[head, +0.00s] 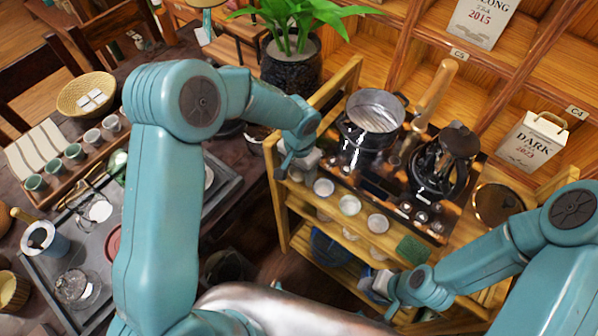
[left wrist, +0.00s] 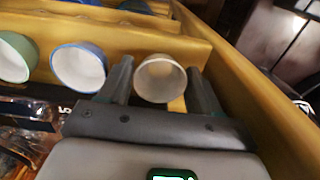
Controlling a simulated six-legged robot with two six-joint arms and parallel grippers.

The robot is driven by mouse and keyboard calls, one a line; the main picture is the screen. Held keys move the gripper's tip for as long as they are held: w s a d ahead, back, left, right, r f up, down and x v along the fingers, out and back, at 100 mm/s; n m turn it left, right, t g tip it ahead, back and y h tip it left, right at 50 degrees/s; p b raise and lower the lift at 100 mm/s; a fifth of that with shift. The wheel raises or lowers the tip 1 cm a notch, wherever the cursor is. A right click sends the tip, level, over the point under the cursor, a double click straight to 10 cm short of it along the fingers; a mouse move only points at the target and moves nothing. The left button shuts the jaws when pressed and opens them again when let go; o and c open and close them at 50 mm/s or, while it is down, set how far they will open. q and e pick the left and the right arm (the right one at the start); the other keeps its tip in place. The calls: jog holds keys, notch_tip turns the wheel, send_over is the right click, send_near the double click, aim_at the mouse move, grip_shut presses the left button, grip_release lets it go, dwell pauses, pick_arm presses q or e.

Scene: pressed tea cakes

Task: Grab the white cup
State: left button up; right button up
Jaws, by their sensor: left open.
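A plain white cup (left wrist: 160,78) shows in the left wrist view with its mouth facing me. My left gripper (left wrist: 159,88) is open, with one finger on each side of this cup. A small gap shows beside the cup, and I cannot tell whether either finger touches it. In the head view my left gripper (head: 288,168) is at the left end of the wooden rack, and it largely hides that spot. My right gripper (head: 368,284) is low in front of the rack; its jaws are too small to read.
A blue-rimmed cup (left wrist: 78,67) and a green cup (left wrist: 17,57) stand left of the white cup. The wooden rack (head: 283,215) has a side post close by. More pale cups (head: 350,205) line its front.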

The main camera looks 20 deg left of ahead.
pick_arm(q)
jog(key=shift+s, duration=0.1)
jog(key=c, duration=0.7)
jog(key=shift+r, duration=0.2)
